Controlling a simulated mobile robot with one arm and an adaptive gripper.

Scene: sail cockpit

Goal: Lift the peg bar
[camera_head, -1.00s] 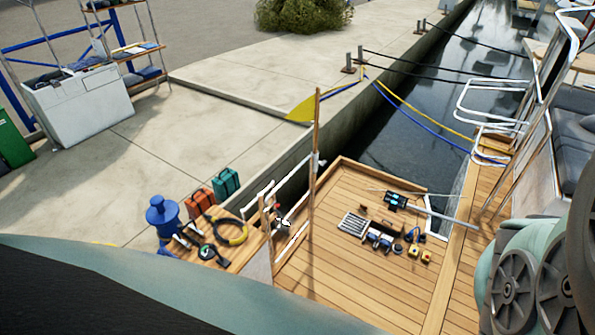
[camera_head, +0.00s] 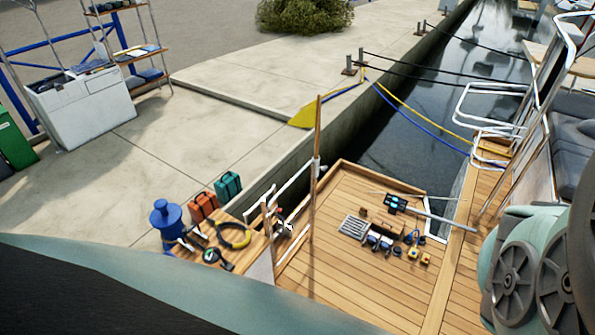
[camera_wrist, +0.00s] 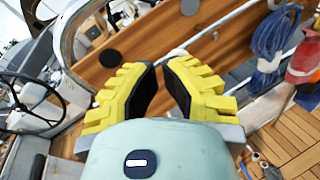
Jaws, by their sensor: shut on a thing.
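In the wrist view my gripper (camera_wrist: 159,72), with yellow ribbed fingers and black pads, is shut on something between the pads. A narrow gap shows between the fingers, with brown wood in it. I cannot make out the held thing or pick out the peg bar for certain. A wooden panel (camera_wrist: 225,38) with dark round discs lies behind the fingertips. A thin white bar shows just beyond the fingertips. My gripper does not show in the head view.
In the wrist view, a blue rope coil (camera_wrist: 272,38) and a red-orange item (camera_wrist: 303,62) hang at right, and a steering wheel (camera_wrist: 25,105) is at left. In the head view, a wooden pole (camera_head: 315,170) rises beside the deck (camera_head: 345,285), where tools lie.

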